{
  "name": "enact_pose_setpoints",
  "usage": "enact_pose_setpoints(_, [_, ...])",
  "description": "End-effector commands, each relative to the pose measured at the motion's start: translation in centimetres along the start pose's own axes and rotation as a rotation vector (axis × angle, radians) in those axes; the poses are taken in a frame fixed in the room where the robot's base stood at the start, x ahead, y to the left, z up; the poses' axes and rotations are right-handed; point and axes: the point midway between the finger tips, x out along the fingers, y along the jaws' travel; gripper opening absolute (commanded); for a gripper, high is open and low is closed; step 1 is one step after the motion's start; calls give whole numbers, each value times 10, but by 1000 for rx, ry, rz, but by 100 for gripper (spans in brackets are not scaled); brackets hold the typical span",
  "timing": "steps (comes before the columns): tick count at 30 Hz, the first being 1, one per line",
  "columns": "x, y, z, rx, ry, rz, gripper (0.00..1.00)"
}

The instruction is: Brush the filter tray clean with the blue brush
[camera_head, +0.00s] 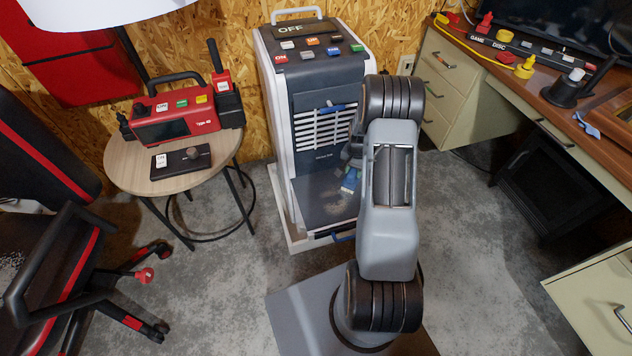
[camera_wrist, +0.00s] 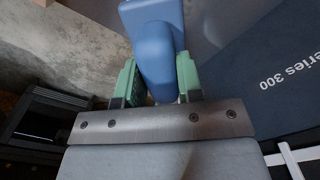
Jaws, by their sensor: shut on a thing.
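My gripper (camera_wrist: 158,80) is shut on the blue brush (camera_wrist: 153,38), its green finger pads on either side of the handle in the wrist view. In the head view the brush (camera_head: 349,181) shows beside my arm, low over the filter tray. The filter tray (camera_head: 308,190) is a dark panel, pulled out at the foot of the white and grey machine. A tan patch of dust (camera_head: 338,207) lies on its right part. My arm covers the tray's right side and most of my gripper. I cannot tell whether the bristles touch the tray.
The machine (camera_head: 271,90) stands against the wall behind the tray, its top sign reading OFF. A round table (camera_head: 122,160) with a red device stands left. A chair (camera_head: 75,270) is at lower left. A desk with drawers (camera_head: 468,95) is right. Concrete floor is open between these.

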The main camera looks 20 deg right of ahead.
Motion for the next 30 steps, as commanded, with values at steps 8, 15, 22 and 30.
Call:
enact_pose_setpoints(8, [-29, -2, 1, -4, 0, 0, 15])
enact_pose_setpoints(15, [-44, -3, 2, -6, 0, 0, 15])
enact_pose_setpoints(22, [-46, -4, 2, -7, 0, 0, 15])
enact_pose_setpoints(30, [-46, -3, 2, -15, 0, 0, 15])
